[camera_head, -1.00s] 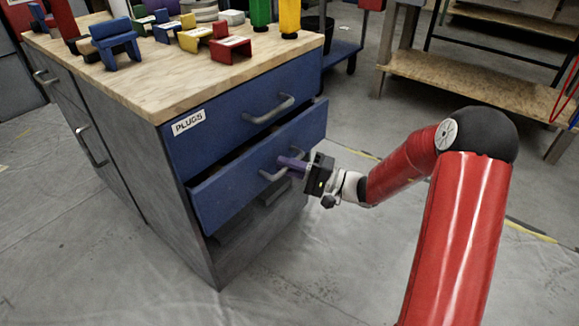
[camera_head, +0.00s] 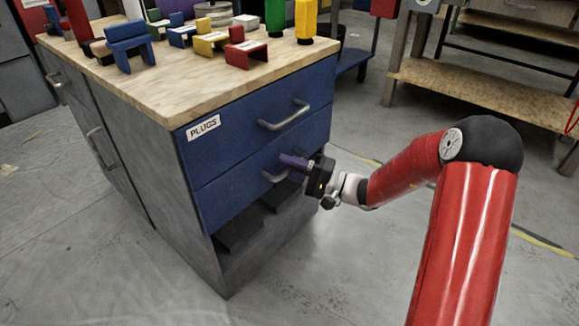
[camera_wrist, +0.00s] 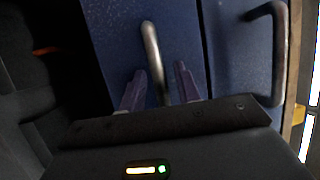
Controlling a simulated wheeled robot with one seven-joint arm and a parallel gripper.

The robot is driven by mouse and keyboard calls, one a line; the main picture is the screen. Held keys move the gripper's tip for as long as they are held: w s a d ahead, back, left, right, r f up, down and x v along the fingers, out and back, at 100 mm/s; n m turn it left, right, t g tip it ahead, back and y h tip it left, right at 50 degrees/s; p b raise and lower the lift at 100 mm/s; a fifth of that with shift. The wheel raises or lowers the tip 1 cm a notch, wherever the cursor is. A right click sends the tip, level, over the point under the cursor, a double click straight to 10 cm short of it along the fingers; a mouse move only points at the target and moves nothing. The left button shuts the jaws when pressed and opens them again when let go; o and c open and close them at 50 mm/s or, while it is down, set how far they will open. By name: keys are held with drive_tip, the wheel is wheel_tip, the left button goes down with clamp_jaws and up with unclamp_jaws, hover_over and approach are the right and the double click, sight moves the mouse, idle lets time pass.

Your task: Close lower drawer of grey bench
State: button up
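The grey bench (camera_head: 140,185) stands at the left in the head view, with two blue drawers at its front. The lower drawer (camera_head: 232,190) now sits about flush with the upper drawer (camera_head: 235,128). Its metal handle (camera_head: 270,178) is partly hidden behind my gripper (camera_head: 288,160). In the wrist view, the purple fingers of my gripper (camera_wrist: 160,82) are apart, one on each side of the lower drawer's handle (camera_wrist: 151,45). Gaps show between handle and fingers. The upper drawer's handle (camera_wrist: 278,50) also shows there, at the right.
Below the lower drawer is an open dark space with a dark shelf-like part (camera_head: 238,230). Coloured blocks, such as a blue one (camera_head: 130,45), stand on the wooden top (camera_head: 170,90). A wooden-shelved rack (camera_head: 480,90) is at the back right. The floor (camera_head: 340,270) in front is clear.

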drive_tip(key=v, duration=0.8)
drive_tip(key=shift+a, duration=0.1)
idle(0.3)
